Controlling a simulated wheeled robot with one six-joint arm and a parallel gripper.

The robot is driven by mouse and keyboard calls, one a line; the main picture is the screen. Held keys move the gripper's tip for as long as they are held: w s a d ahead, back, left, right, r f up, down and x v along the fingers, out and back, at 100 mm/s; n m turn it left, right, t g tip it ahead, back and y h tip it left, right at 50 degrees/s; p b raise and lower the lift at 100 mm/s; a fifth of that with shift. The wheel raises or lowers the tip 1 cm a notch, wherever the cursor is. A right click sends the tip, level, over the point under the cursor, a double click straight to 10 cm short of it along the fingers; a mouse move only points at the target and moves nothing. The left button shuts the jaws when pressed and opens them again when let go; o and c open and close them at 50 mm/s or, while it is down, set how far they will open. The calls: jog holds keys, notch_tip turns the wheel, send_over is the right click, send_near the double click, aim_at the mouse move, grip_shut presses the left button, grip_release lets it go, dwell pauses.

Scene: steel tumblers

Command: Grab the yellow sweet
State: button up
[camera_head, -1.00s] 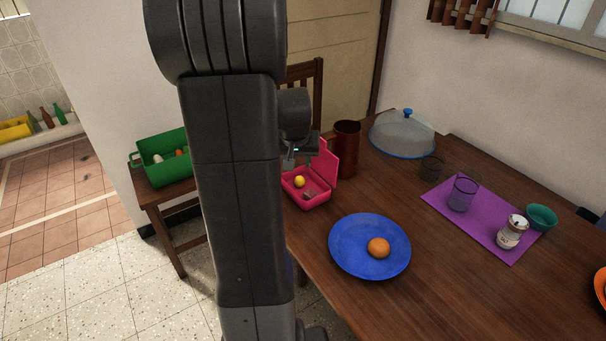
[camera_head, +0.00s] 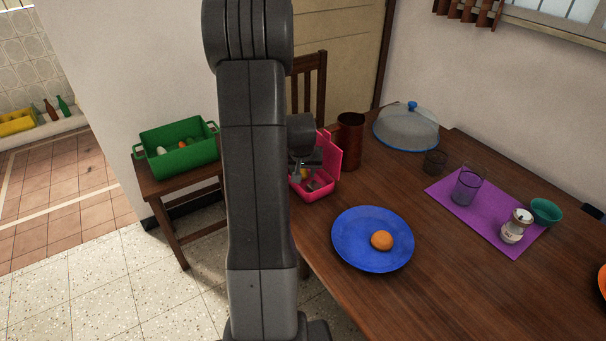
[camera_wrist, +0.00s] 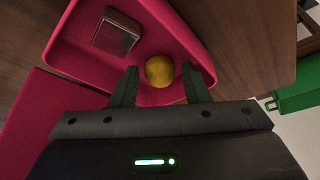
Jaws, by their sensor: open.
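The yellow sweet (camera_wrist: 159,71) is a round ball inside the pink box (camera_wrist: 78,60). In the wrist view my gripper (camera_wrist: 160,82) is open, with one finger on each side of the sweet; I cannot tell whether either touches it. In the head view the sweet (camera_head: 306,174) shows small and partly covered under my gripper (camera_head: 304,172), which is over the pink box (camera_head: 321,192). A small square metallic piece (camera_wrist: 117,33) lies in the same box, beside the sweet.
The box's raised lid (camera_head: 329,155) and a dark red cylinder (camera_head: 350,141) stand close to my gripper. A blue plate (camera_head: 350,250) with an orange (camera_head: 381,240) is nearer on the table. A green crate (camera_head: 185,158) sits on a side table at left.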

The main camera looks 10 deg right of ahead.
jog(key=shift+w+f, duration=0.1)
jog(key=shift+f, duration=0.25)
jog(key=c, duration=0.7)
